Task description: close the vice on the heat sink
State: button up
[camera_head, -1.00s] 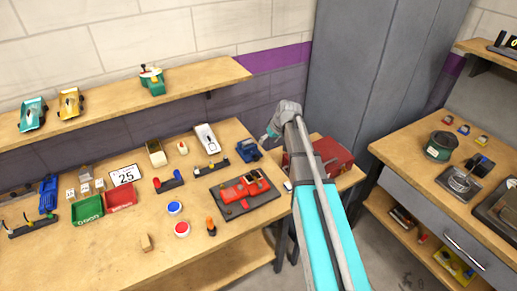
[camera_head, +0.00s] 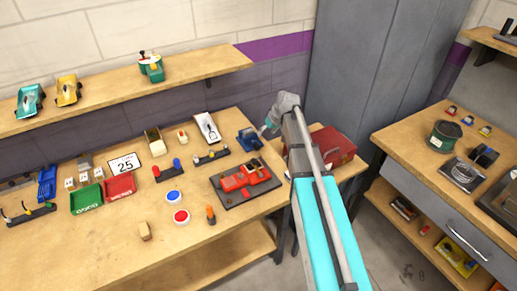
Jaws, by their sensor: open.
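A small blue device that looks like the vice (camera_head: 249,139) stands at the right back edge of the workbench (camera_head: 110,262). A dark patch shows at its lower part. I cannot make out the heat sink or how far apart the jaws of the vice stand. My gripper (camera_head: 264,129) is just right of and slightly above the blue device in the picture, at the end of my turquoise and grey arm. It is small and partly hidden by my wrist. I see nothing held in it. I cannot tell whether it touches the vice.
A red car on a dark plate (camera_head: 246,184) lies in front of the vice. A red box (camera_head: 332,147) stands behind my arm. The front right bench corner is clear.

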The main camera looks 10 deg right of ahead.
aim_at(258, 145)
jog(key=shift+b+x, duration=4.75)
jog(key=shift+x, duration=0.75)
jog(key=shift+w, duration=0.1)
grip_shut()
